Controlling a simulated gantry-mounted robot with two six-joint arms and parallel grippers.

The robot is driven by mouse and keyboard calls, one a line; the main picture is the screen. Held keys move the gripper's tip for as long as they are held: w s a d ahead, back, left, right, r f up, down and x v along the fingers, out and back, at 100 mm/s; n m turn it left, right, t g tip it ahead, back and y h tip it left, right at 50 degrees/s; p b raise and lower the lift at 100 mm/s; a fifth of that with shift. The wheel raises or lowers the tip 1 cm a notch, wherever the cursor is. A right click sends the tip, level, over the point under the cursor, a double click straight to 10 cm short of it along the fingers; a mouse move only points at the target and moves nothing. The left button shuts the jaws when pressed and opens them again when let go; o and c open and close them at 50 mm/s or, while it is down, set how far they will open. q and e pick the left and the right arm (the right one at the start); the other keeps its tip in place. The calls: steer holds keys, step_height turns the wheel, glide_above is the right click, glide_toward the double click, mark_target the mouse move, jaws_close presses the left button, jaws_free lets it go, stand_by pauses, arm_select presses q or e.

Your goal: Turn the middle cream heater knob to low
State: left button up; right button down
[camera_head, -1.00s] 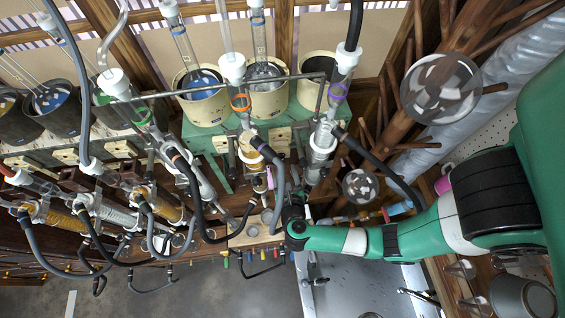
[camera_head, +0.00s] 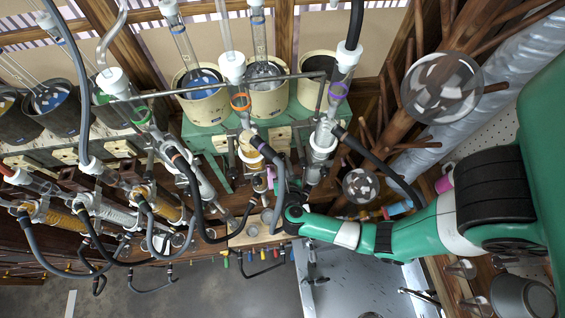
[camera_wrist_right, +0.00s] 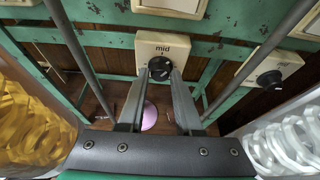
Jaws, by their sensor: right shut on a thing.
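The middle cream heater (camera_head: 266,103) stands at the back of the green bench in the head view, between two other cream heaters. In the right wrist view, a black knob (camera_wrist_right: 160,67) sits on a cream panel (camera_wrist_right: 180,47) marked "mid". My right gripper (camera_wrist_right: 161,76) is shut on this knob, one finger on each side, with the fingertips partly covering it. The knob's pointer setting is hard to read. In the head view the knob and the fingertips are hidden behind glassware and my wrist. My left gripper is not in view.
A second black knob (camera_wrist_right: 269,80) on a cream panel is to the right in the wrist view. Metal rods and coiled glass condensers (camera_wrist_right: 290,142) stand close on both sides. Hoses and clamped glassware crowd the bench, and a sink (camera_head: 350,283) is in front.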

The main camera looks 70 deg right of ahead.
steer(key=shift+w+n+h+p, duration=0.1)
steer(key=shift+n+h+p, duration=0.2)
steer(key=shift+n, duration=0.1)
steer(key=c, duration=0.6)
jaws_free()
steer(key=v, duration=1.1)
steer(key=shift+a+r, duration=0.25)
steer(key=shift+a, duration=0.05)
